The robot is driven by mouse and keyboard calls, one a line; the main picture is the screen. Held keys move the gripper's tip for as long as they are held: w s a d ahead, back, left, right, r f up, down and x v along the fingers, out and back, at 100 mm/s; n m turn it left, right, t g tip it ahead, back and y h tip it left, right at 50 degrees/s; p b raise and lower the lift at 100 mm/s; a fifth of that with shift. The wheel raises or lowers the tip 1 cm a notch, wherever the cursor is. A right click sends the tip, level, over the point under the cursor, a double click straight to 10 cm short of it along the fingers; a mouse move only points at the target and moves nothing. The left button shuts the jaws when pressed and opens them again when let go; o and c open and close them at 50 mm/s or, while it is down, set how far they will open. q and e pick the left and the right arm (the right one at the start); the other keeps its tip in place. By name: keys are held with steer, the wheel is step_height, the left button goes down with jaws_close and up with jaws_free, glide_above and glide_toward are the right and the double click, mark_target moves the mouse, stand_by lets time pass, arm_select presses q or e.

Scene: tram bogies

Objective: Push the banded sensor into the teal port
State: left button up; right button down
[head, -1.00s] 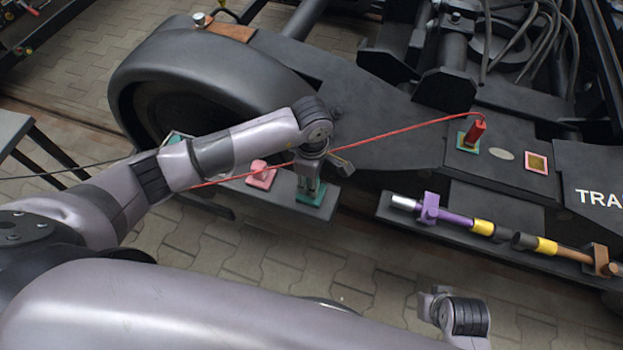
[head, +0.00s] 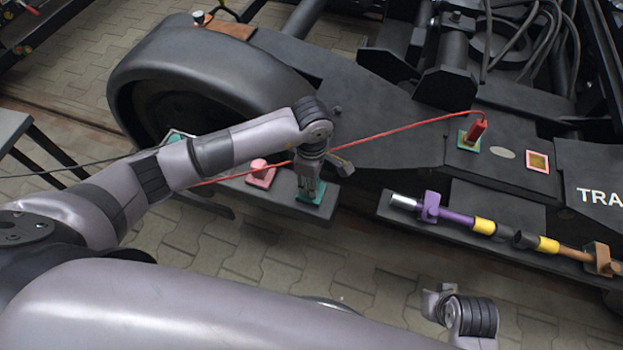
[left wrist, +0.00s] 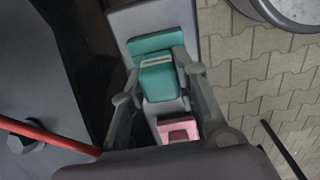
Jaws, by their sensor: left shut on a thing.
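My left gripper (head: 310,196) points down over the dark shelf beside the wheel. In the left wrist view its fingers (left wrist: 157,85) are shut on a teal block (left wrist: 160,82). A pale stripe lies across the teal at its far edge. A teal plate (head: 318,188) shows under the gripper; whether the block touches it is hard to tell. A green-teal port plate (head: 461,143) on the bogie frame has a red plug (head: 477,130) standing on it, with a red cable. Part of my right arm shows at the lower right, its fingers unclear.
A pink block (head: 260,171) sits left of the gripper. The red cable (head: 400,130) passes close behind the gripper. A pink-framed plate (head: 538,161) lies on the frame. A rail at right holds purple (head: 455,217) and brown (head: 572,254) rods with yellow bands. Paved floor lies in front.

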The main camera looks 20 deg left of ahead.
arm_select(q)
steer(key=o, duration=1.1)
steer(key=shift+o, duration=0.2)
steer(key=shift+r, duration=0.15)
step_height(320, 180, up, 12)
steer(key=shift+f, duration=0.2)
steer(key=shift+d, duration=0.1)
